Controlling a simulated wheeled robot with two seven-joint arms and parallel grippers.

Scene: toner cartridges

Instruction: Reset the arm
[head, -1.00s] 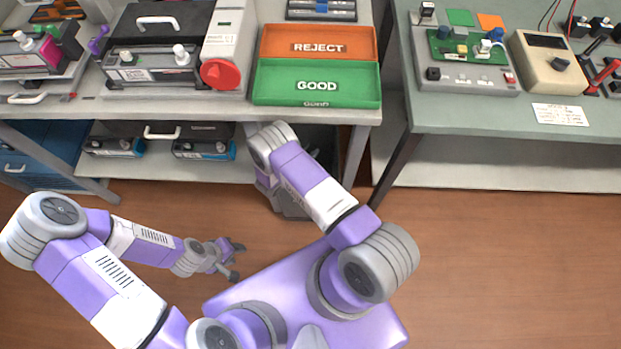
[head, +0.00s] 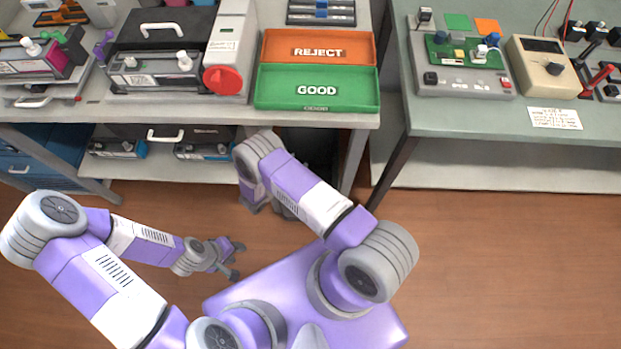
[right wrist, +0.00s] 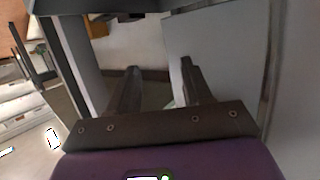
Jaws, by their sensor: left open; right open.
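My left gripper (head: 238,260) is in the head view at the lower left. Its two dark fingers are spread, with nothing between them, above the brown floor. My right arm (head: 305,190) reaches up from my base toward the front edge of the left table, with its bend near that edge. My right gripper is mostly hidden behind this arm in the head view. In the right wrist view my right gripper (right wrist: 158,78) has two dark fingers apart, with no object held between them. Grey panels stand close around those fingers.
The grey left table (head: 215,108) bears an orange REJECT tray (head: 275,45), a green GOOD tray (head: 285,85), and a black printer unit (head: 165,30). Cartridges lie on its lower shelf (head: 185,170). A green-topped table (head: 480,150) stands at right. Floor (head: 500,270) at lower right is clear.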

